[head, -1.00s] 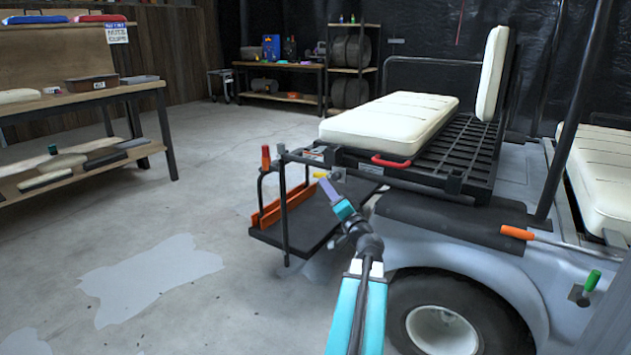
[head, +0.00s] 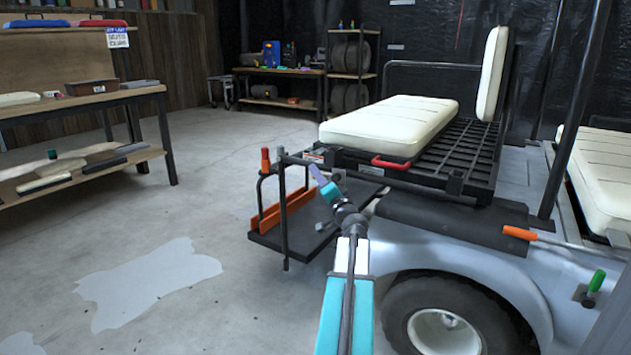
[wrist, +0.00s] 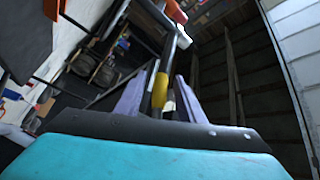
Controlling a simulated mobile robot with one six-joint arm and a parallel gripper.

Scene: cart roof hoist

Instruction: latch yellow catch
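The yellow catch (wrist: 160,91) shows in the wrist view as a short yellow grip at the end of a dark bar. It lies between the two lilac fingers of my gripper (wrist: 162,77), with narrow gaps visible on both sides. My gripper is open around it; whether either finger touches it cannot be told. In the head view, my gripper (head: 315,171) is at the rear edge of the cart's black slatted deck (head: 455,155), near the upright posts. There the catch is hidden behind my fingers.
A red-tipped lever (head: 265,160) stands left of my gripper. A black platform with an orange rail (head: 285,212) is below. A red handle (head: 390,162) and a cream cushion (head: 390,118) are to the right. Open floor (head: 150,285) lies to the left.

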